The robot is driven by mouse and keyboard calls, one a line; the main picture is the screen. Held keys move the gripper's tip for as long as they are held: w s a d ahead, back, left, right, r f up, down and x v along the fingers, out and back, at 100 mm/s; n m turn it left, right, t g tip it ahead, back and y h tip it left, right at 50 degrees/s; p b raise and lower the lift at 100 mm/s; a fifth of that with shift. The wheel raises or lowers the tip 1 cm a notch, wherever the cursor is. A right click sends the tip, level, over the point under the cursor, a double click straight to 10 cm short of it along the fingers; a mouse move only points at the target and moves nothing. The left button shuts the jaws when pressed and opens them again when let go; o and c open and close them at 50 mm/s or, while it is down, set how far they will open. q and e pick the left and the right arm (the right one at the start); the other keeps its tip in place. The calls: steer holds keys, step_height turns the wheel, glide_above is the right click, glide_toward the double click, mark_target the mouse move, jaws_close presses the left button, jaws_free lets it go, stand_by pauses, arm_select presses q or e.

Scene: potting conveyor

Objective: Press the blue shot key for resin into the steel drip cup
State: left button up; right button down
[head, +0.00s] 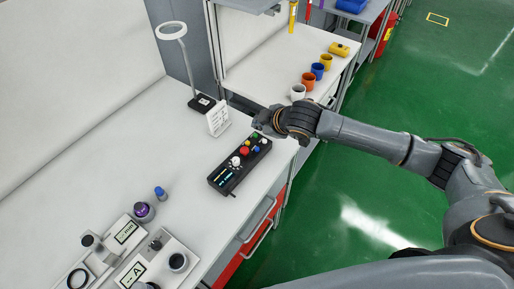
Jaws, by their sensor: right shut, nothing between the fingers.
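A black control box (226,180) lies on the white bench, with red, yellow, green, blue and white controls and a small lit display. The blue key (257,149) is near its far right end. My right gripper (262,122) reaches in from the right over the bench edge, just beyond the far end of the box. It is shut and empty; its fingertips are small and partly hidden by its own body. My left gripper is out of view.
A white sign (218,120) and a ring lamp (172,32) stand behind the box. Devices with displays (126,232) and a small blue bottle (160,193) are at lower left. White, orange, blue and yellow cups (309,81) stand on another table.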

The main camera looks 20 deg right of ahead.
steer(key=b, duration=0.8)
glide_above(259, 151)
step_height(259, 151, down, 8)
steer(key=shift+s+a+r, duration=0.1)
steer(key=shift+r, duration=0.1)
steer(key=shift+f, duration=0.6)
steer(key=shift+f, duration=0.1)
steer(key=shift+f, duration=0.25)
steer(key=shift+f, duration=0.55)
stand_by(0.9)
steer(key=shift+r, duration=0.1)
steer(key=shift+r+p, duration=0.85)
steer(key=shift+p, duration=0.2)
